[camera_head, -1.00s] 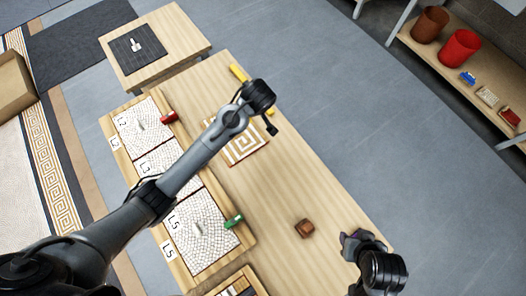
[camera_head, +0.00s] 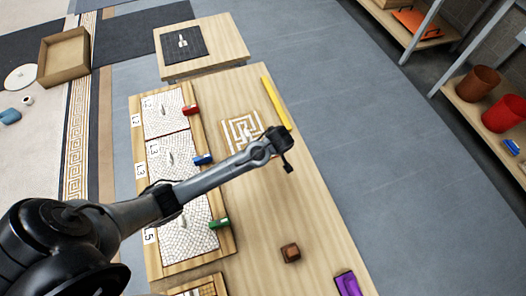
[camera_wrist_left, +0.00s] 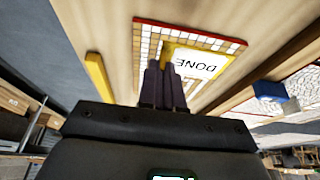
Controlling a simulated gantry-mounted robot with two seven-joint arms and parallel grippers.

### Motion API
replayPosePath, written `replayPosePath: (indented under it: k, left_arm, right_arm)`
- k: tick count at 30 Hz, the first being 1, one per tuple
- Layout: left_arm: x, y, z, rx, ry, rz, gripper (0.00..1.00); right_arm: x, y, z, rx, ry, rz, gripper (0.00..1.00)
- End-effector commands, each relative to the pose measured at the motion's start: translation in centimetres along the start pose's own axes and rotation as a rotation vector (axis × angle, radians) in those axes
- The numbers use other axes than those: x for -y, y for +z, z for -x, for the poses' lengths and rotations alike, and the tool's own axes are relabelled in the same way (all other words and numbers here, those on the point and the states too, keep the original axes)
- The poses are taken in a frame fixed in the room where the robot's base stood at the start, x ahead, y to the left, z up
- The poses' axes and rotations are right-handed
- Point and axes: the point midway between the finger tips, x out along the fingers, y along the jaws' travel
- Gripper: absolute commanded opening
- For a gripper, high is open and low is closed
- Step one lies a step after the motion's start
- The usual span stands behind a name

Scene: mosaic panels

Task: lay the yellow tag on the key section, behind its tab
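The key section (camera_head: 243,128) is a square with a white-and-tan key pattern on the wooden table. It fills the upper middle of the left wrist view (camera_wrist_left: 145,45), with a red strip at its far edge. The yellow tag (camera_wrist_left: 197,67) has a white face reading DONE and appears over the section; I cannot tell whether it touches. My left gripper (camera_wrist_left: 166,63) has its dark purple fingers closed around the tag's yellow end. In the head view the left gripper (camera_head: 284,152) is beside the section, and the tag cannot be made out. My right gripper is out of view.
A long yellow bar (camera_head: 276,103) lies beyond the section. Mosaic panels with red (camera_head: 190,110), blue (camera_head: 203,160) and green (camera_head: 219,223) pieces lie left. A brown block (camera_head: 291,252) and purple object (camera_head: 347,284) are at the near right. Bare table lies between.

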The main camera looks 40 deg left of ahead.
Motion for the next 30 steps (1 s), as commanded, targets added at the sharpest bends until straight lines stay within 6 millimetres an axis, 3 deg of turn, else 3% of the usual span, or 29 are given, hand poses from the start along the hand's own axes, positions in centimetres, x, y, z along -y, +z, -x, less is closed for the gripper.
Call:
replayPosePath:
  k: [1, 4, 12, 24, 30]
  left_arm:
    - [0.3, -0.5, -1.3, 0.0, -0.002, 0.001, 0.0]
    - [0.8, -1.6, -2.6, 0.0, -0.001, 0.002, 0.0]
    - [1.2, -3.0, -4.1, 0.0, 0.0, -0.001, 0.0]
    - [1.3, -1.6, -7.7, -0.001, 0.0, 0.0, 0.0]
    - [1.3, -1.6, -7.7, -0.001, 0.001, 0.0, 0.0]
  right_arm:
    - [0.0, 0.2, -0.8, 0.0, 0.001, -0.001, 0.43]
    - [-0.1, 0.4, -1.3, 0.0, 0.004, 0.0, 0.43]
    - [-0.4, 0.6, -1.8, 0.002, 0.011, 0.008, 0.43]
    - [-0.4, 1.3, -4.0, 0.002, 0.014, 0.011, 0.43]
    - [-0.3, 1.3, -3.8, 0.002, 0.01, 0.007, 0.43]
